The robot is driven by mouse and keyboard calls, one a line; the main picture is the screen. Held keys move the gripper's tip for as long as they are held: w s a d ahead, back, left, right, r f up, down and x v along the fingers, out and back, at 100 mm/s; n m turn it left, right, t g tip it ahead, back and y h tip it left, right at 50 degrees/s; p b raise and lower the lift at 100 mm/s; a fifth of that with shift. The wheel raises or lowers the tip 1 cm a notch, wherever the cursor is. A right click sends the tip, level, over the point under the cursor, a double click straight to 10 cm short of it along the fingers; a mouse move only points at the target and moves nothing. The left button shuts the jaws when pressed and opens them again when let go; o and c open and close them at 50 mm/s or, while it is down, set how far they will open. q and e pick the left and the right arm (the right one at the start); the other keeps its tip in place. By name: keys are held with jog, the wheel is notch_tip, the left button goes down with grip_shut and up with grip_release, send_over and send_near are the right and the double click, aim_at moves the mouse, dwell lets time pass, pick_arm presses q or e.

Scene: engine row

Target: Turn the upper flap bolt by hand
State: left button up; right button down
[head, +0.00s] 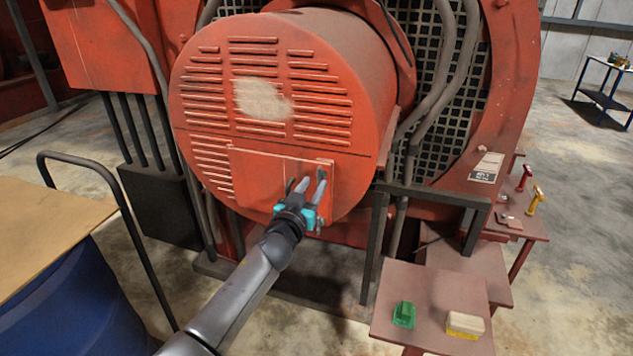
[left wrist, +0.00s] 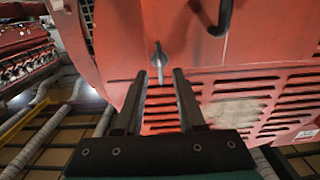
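The upper flap bolt (left wrist: 158,58) is a small grey wing-shaped bolt at the flap's edge in the left wrist view. In the head view a dark spot at the flap's upper right corner seems to be this bolt (head: 322,172), partly hidden by my fingers. The flap (head: 258,182) is a red rectangular plate low on the round engine cover, and looks closed. My left gripper (head: 311,180) is in front of it. In the wrist view its two fingers (left wrist: 159,76) are apart, with the bolt between the tips, not visibly touched. My right gripper is not in view.
A dark curved handle (left wrist: 223,17) stands out from the flap near the bolt. The slotted engine cover (head: 210,85) rises above. A small table (head: 400,340) at lower right bears a green block (head: 404,314) and a yellow-white block (head: 465,325). A blue drum (head: 70,310) is at lower left.

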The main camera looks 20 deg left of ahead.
aim_at(318, 178)
pick_arm(q)
jog(key=shift+w+b, duration=0.35)
jog(key=shift+w, duration=1.2)
jog(key=shift+c, duration=0.4)
grip_shut()
